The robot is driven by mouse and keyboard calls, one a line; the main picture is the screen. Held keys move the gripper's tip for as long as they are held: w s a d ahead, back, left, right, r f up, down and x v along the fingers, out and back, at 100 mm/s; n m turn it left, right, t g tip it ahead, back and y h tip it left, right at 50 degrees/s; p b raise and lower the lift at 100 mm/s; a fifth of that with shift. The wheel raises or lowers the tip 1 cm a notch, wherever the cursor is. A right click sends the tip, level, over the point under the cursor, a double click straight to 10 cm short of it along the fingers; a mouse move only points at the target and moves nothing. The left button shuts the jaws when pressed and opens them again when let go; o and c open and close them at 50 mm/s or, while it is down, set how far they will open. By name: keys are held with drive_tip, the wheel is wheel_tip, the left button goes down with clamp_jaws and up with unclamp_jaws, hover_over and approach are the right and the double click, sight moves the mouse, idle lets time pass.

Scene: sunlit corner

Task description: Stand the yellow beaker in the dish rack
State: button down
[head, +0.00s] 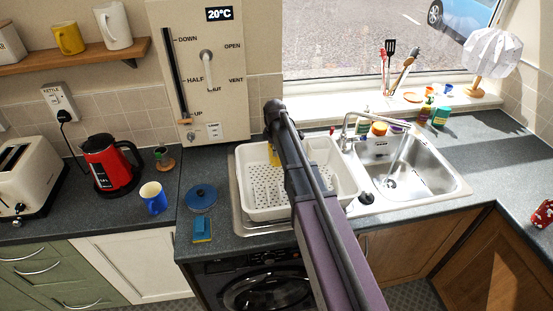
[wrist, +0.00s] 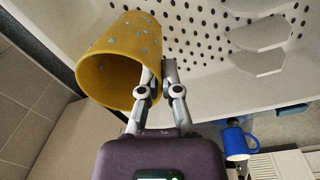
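The yellow beaker (wrist: 125,60), speckled with pale blue, shows large in the wrist view with its open mouth facing the camera. My gripper (wrist: 159,72) has its fingers close together at the beaker's right wall, one on each side, pinching it near the rim. In the head view only a bit of the beaker (head: 274,155) shows beside my arm, at the back of the white dish rack (head: 262,213). The rack's perforated floor (wrist: 225,35) lies beyond the beaker in the wrist view. I cannot tell whether the beaker's base touches it.
The steel sink (head: 405,178) and tap are right of the rack. A blue lid (head: 200,196), a sponge (head: 202,229), a blue mug (head: 153,197) and a red kettle (head: 107,164) stand left. The rack floor left of my arm looks empty.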

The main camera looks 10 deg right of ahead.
sight(275, 158)
drive_tip(key=shift+f+b, duration=1.6)
drive_tip(key=shift+f, duration=0.15)
drive_tip(key=c, duration=0.8)
unclamp_jaws()
drive_tip(key=shift+f, duration=0.1)
drive_tip(key=shift+r, duration=0.2)
wheel_tip(275, 158, up, 12)
drive_tip(key=p, duration=1.2)
drive_tip(key=shift+s+a, duration=0.15)
drive_tip(key=shift+s, duration=0.15)
drive_tip(key=shift+s+f, duration=0.1)
drive_tip(key=s+d+m, duration=0.1)
drive_tip(key=s+m, duration=1.2)
drive_tip(key=s, duration=1.3)
drive_tip(key=shift+d+m+g, duration=0.3)
